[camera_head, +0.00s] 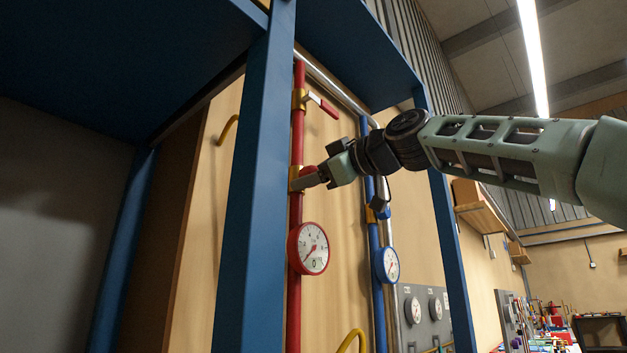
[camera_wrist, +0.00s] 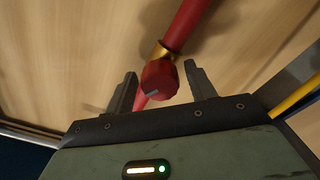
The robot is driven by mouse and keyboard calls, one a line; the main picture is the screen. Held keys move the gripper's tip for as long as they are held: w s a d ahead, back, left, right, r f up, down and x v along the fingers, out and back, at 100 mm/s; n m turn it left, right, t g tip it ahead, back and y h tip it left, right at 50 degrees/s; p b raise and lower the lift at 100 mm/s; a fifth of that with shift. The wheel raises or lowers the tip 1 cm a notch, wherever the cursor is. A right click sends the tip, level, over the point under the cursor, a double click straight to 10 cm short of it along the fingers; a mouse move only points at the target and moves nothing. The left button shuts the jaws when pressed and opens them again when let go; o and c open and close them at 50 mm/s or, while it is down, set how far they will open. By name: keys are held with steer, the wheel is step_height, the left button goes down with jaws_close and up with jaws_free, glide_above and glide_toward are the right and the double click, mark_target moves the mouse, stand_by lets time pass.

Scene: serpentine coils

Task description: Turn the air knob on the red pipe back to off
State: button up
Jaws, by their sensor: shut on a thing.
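The red air knob (camera_wrist: 160,78) sits on a brass collar of the red pipe (camera_wrist: 185,25) in the wrist view. A grey mark on its face points to the lower left. My gripper (camera_wrist: 159,70) is shut on the knob, with one finger on each side. In the head view, my gripper (camera_head: 312,180) reaches in from the right to the brass fitting (camera_head: 294,178) on the red pipe (camera_head: 297,130). The fingers mostly hide the knob there. A red-rimmed gauge (camera_head: 313,248) is on the pipe below the gripper, its needle pointing to the lower left.
A red lever valve (camera_head: 323,104) sits on the pipe above my gripper. A blue pipe (camera_head: 375,300) with a blue-rimmed gauge (camera_head: 388,264) runs at the right, under my arm. A blue post (camera_head: 254,180) stands close left of the red pipe. A wooden panel (camera_head: 340,240) is behind.

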steer(key=n, duration=1.1)
steer(key=shift+d+r, duration=0.2)
steer(key=n, duration=0.3)
steer(key=shift+b, duration=0.3)
steer(key=shift+n, duration=0.4)
steer(key=shift+s+n, duration=0.1)
steer(key=shift+n, duration=1.3)
